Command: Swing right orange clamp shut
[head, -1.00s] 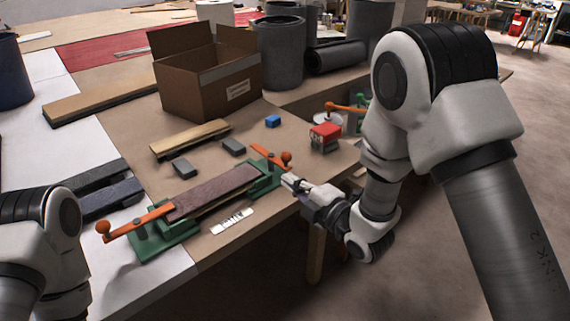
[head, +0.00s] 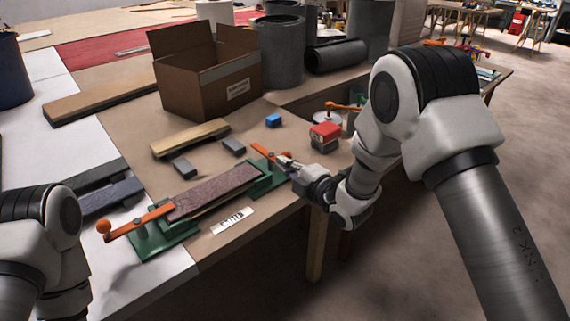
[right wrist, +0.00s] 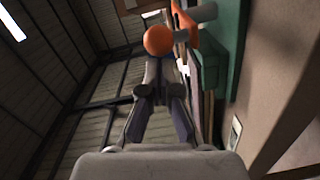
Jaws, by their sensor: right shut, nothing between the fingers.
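The right orange clamp (head: 263,152) is a lever on the green base (head: 266,179) at the right end of a fixture holding a dark strip (head: 215,190). It points off toward the right, away from the strip. My right gripper (head: 286,164) is shut and empty beside the lever's outer end. In the right wrist view, an orange ball knob (right wrist: 158,40) shows just beyond the right gripper's fingertips (right wrist: 162,66). I cannot tell whether they touch. The left orange clamp (head: 140,221) lies toward the strip's left end. My left arm shows at lower left, its gripper out of view.
A cardboard box (head: 208,85) stands behind the fixture. Small grey blocks (head: 184,168), a wooden bar (head: 190,138), a blue block (head: 273,120) and a red block (head: 325,134) lie nearby. A white label (head: 232,220) lies in front, near the table edge.

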